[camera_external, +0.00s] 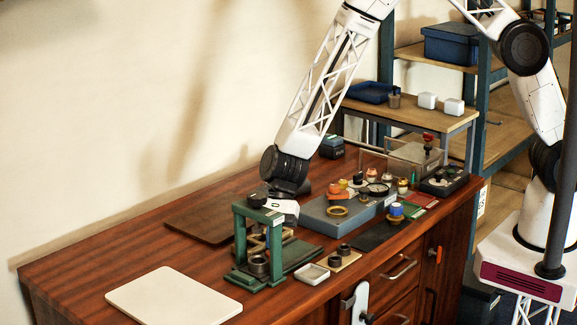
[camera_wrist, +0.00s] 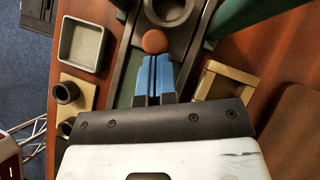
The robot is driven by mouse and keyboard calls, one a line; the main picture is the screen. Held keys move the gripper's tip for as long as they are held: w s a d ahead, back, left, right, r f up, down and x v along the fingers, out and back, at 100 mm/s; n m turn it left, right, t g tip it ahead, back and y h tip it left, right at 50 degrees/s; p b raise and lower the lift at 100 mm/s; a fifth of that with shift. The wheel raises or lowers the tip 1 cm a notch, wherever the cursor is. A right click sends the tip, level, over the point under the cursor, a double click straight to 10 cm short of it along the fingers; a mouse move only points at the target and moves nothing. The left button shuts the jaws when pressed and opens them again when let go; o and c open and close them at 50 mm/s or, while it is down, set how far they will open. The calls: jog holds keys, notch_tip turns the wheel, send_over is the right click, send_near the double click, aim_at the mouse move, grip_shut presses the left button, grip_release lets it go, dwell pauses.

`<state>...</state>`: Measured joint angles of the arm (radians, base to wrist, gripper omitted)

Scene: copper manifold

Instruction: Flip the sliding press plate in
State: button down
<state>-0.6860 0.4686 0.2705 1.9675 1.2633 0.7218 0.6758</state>
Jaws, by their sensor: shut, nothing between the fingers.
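The green press (camera_external: 240,222) stands on the wooden bench in the external view. Its long low base (camera_external: 300,254) runs toward the right. A round orange-brown knob (camera_wrist: 154,42) is beside the cup. My gripper (camera_wrist: 155,62) is shut and empty, its blue fingertips close to the knob. I cannot tell whether they touch it. The press frame partly hides my gripper in the external view.
A pale square tray (camera_wrist: 82,44) and a tan block with dark cups (camera_wrist: 72,92) lie beside the base. A brass-coloured bracket (camera_wrist: 222,82) stands on the other side. A white board (camera_external: 172,298) lies at the bench's front left.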

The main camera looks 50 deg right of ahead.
jog(key=w+d, duration=0.1)
jog(key=w+d+r, duration=0.1)
jog(key=d, duration=0.1)
jog(key=shift+d, duration=0.15)
jog(key=v, duration=0.9)
jog(key=shift+r, duration=0.25)
jog(key=shift+d, duration=0.2)
jog(key=s+d+r+n+t+h, duration=0.1)
jog(key=s+d+r+n, duration=0.2)
jog(key=d+r, duration=0.8)
jog(key=s+d+r+n+t+h, duration=0.1)
jog(key=s+d+r+n+t, duration=0.2)
jog(key=d+r, duration=0.9)
jog(key=s+d+r+n+t+h, duration=0.1)
jog(key=s+d+r+n+h, duration=0.1)
jog(key=s+d, duration=0.8)
jog(key=s+d+r+n+t+h, duration=0.1)
jog(key=s+d+r+n+h, duration=0.2)
jog(key=s+d, duration=0.7)
jog(key=d+r+n, duration=0.1)
jog(key=d, duration=0.3)
jog(key=shift+d+r, duration=0.2)
jog(key=shift+d, duration=0.05)
